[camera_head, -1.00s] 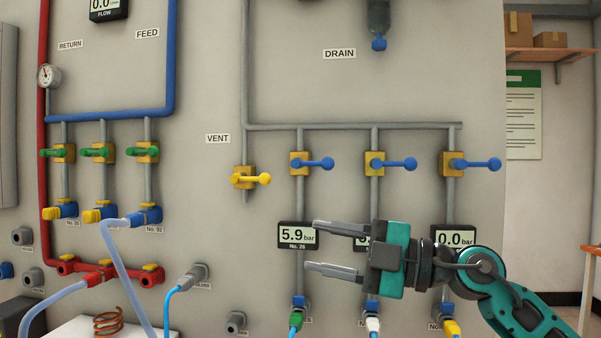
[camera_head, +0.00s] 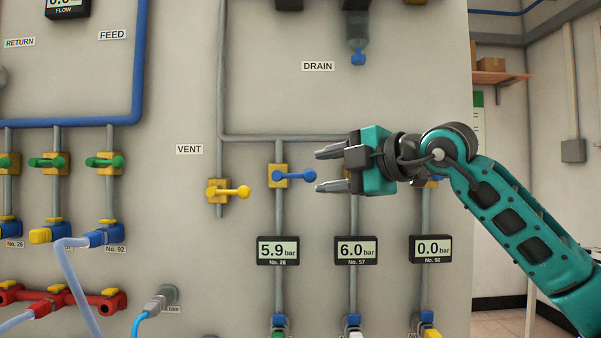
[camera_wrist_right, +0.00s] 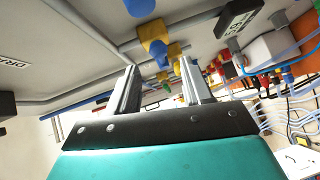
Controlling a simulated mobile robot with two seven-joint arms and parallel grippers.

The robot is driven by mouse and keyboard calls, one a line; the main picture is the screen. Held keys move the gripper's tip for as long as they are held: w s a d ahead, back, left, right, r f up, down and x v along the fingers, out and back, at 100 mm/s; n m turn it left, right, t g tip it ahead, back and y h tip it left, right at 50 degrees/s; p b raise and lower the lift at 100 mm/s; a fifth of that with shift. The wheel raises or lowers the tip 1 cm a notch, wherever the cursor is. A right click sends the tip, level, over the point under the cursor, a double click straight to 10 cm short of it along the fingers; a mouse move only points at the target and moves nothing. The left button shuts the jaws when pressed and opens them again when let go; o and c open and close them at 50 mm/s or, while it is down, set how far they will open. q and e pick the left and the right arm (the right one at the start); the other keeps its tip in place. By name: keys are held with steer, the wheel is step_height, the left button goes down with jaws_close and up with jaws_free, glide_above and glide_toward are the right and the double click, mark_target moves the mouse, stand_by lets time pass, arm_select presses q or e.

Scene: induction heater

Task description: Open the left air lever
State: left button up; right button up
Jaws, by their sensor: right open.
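The left air lever (camera_head: 294,176) is blue and sits on a yellow valve body (camera_head: 277,176) on a grey vertical pipe. Its handle points right, sideways across the pipe. My right gripper (camera_head: 318,170) is open, with its fingers pointing left and its tips near the lever's round end. I cannot tell whether it touches the lever. The other blue air levers are largely hidden behind my right gripper and arm. In the right wrist view, the open fingers (camera_wrist_right: 157,75) point toward blue and yellow valve parts (camera_wrist_right: 155,45). My left gripper is not in view.
A yellow vent lever (camera_head: 232,192) sits left of the air lever. Below are pressure displays reading 5.9 (camera_head: 278,250), 6.0 (camera_head: 356,250) and 0.0 bar (camera_head: 431,248). A horizontal pipe (camera_head: 270,138) runs just above the lever. The panel between the lever and the displays is clear.

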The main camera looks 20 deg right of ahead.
mark_target(309, 175)
steer(key=p+x, duration=0.1)
steer(key=x, duration=0.6)
jaws_close()
stand_by(0.3)
